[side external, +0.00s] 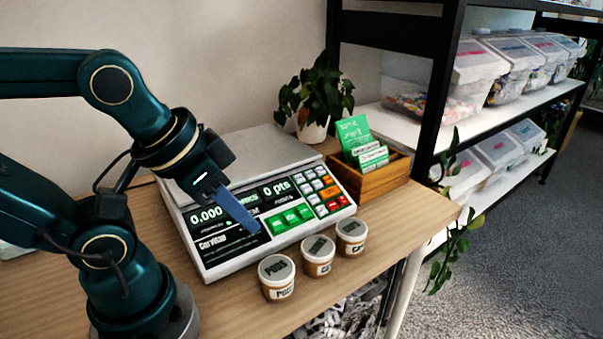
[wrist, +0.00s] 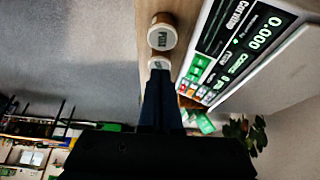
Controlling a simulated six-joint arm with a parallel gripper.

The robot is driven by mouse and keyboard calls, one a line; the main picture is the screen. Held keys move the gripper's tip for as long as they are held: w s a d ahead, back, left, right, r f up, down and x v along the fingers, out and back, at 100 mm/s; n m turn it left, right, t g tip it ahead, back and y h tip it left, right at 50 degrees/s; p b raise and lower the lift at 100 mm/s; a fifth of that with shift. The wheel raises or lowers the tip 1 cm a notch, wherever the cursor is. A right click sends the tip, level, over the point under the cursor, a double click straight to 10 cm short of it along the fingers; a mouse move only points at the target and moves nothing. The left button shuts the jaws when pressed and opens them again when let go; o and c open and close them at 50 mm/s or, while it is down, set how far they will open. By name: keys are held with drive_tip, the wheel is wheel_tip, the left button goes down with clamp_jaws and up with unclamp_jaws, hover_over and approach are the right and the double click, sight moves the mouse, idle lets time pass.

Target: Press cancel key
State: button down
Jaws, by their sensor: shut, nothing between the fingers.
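A white scale terminal (side external: 222,266) stands on the wooden table, with a lit display reading 0.000 and 0 pts. Its key panel has large green keys (side external: 290,219), grey keys, orange keys (side external: 329,193) and red keys (side external: 332,206). Key labels are too small to read, so I cannot tell which is cancel. My gripper (side external: 254,228) is shut and empty, its fingers slanting down over the display panel, left of the green keys. Contact cannot be told. In the wrist view my gripper (wrist: 160,80) points toward the jars, with the green keys (wrist: 196,68) to its right.
Several small lidded jars, one labelled PINS (side external: 277,277), stand along the terminal's front edge. A wooden box with cards (side external: 384,178) and a potted plant (side external: 313,130) are behind and right. A dark-framed shelf (side external: 432,90) rises beyond the box.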

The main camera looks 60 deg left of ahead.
drive_tip(key=w+a+r+m+t+y, duration=0.2)
drive_tip(key=w+a+m, duration=0.3)
drive_tip(key=m, duration=0.9)
drive_tip(key=w+a+r+m+t+y, duration=0.1)
drive_tip(key=w+a+r+m+y, duration=0.15)
drive_tip(key=w+m, duration=0.85)
drive_tip(key=w+d+f+m, duration=0.2)
drive_tip(key=w+f+m, duration=0.1)
drive_tip(key=m, duration=0.7)
drive_tip(key=w+d+f+m, duration=0.1)
drive_tip(key=w+f+m, duration=0.2)
drive_tip(key=m, duration=0.8)
drive_tip(key=shift+w+d+f+t, duration=0.2)
drive_tip(key=shift+d+f+t, duration=0.1)
drive_tip(key=shift+d+t, duration=0.1)
